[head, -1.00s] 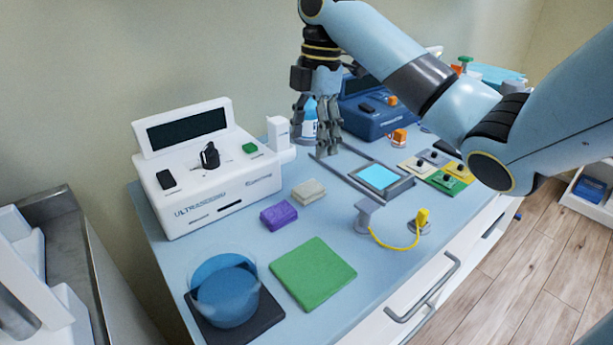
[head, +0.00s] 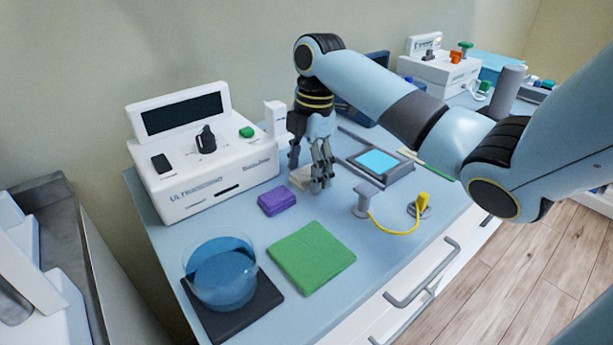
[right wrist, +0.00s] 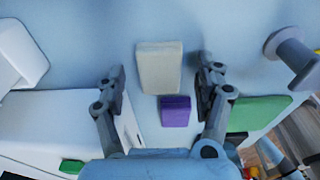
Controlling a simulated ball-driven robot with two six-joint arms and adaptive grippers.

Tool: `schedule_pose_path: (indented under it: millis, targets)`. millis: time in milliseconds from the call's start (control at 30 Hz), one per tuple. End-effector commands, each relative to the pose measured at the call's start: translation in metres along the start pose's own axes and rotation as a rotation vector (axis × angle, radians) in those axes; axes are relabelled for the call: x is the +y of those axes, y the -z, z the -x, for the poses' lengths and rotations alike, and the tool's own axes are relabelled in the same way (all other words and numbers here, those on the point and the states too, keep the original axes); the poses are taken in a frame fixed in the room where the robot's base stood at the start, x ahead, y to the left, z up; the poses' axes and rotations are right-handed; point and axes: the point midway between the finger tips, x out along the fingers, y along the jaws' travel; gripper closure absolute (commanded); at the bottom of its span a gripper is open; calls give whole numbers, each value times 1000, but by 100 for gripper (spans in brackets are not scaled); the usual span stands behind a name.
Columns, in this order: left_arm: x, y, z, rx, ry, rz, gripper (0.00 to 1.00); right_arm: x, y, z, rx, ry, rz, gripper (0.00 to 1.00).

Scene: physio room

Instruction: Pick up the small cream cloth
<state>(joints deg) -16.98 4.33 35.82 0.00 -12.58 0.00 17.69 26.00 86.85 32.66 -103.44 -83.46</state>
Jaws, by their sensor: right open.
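The small cream cloth (head: 299,178) is a folded block lying on the blue table top, partly hidden behind my right gripper in the head view. In the right wrist view the cream cloth (right wrist: 160,68) shows whole, ahead of and between the two fingers. My right gripper (head: 312,184) points down over the cloth, its fingers apart and empty; the fingers also show in the right wrist view (right wrist: 161,88). Whether the fingertips are level with the cloth I cannot tell. My left gripper is not in view.
A purple folded cloth (head: 277,202) lies close to the cream one. The white ultrasound unit (head: 205,165) stands to the left. A green cloth (head: 311,257), a blue bowl (head: 222,275), a screen device (head: 378,163) and a yellow-corded item (head: 422,203) stand around.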

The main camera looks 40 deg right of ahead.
Motion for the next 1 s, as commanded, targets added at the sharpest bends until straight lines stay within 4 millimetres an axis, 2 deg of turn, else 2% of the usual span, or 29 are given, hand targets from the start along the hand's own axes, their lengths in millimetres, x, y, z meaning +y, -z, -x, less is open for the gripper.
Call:
schedule_pose_path:
  millis: [67, 433, 767, 867, 1000]
  targets:
    - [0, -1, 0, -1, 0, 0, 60, 0, 0, 0, 0, 0, 0, 30]
    - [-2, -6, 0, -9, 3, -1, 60, 0, 0, 1, 0, 0, 0, 78]
    - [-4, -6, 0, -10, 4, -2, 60, 1, 0, 5, 0, -2, 0, 80]
    - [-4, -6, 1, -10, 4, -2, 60, 1, 1, 13, 0, -2, 0, 80]
    - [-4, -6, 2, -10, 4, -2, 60, 2, 4, 34, -1, -5, 0, 80]
